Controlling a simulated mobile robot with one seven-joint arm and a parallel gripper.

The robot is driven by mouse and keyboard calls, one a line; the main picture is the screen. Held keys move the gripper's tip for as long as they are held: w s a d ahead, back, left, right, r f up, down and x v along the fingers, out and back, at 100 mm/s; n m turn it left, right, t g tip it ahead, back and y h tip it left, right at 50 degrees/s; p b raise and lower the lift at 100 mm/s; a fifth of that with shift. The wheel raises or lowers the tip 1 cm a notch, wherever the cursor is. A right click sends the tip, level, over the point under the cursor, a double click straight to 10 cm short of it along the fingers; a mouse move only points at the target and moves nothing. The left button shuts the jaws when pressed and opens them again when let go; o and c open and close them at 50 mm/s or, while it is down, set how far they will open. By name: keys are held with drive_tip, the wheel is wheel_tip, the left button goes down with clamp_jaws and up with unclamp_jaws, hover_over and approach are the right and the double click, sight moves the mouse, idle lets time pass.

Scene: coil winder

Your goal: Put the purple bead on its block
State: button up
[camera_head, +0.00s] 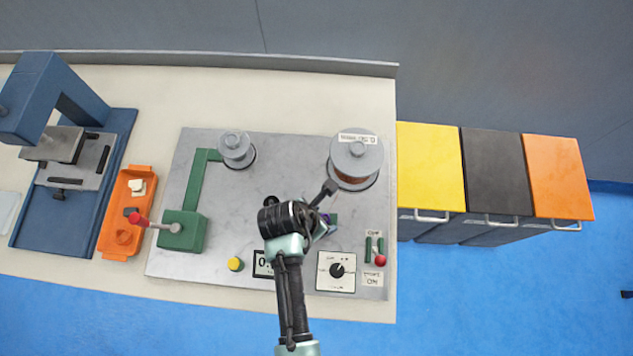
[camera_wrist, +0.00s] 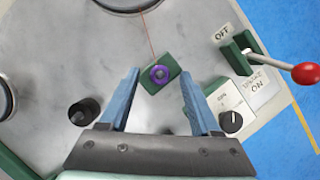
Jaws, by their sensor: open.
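The purple bead (camera_wrist: 159,75) is a small ring on the top of a green block (camera_wrist: 170,87) in the wrist view. It appears to rest flat there, near the block's upper left part. In the head view my arm mostly covers this spot, and only an edge of the green block (camera_head: 333,219) shows. My gripper (camera_wrist: 160,82) is open, its two blue fingers on either side of the block and bead with gaps on both sides. It also shows in the head view (camera_head: 322,216), over the grey machine plate. It holds nothing.
A thin red wire runs from the large spool (camera_head: 355,160) toward the block. A black knob (camera_wrist: 85,112) stands left of my fingers. The red-tipped switch lever (camera_wrist: 305,73) and the dial (camera_wrist: 231,121) are to the right. A green arm with a red handle (camera_head: 141,219) is farther left.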

drive_tip(key=v, duration=1.2)
drive_tip(key=shift+r, duration=0.3)
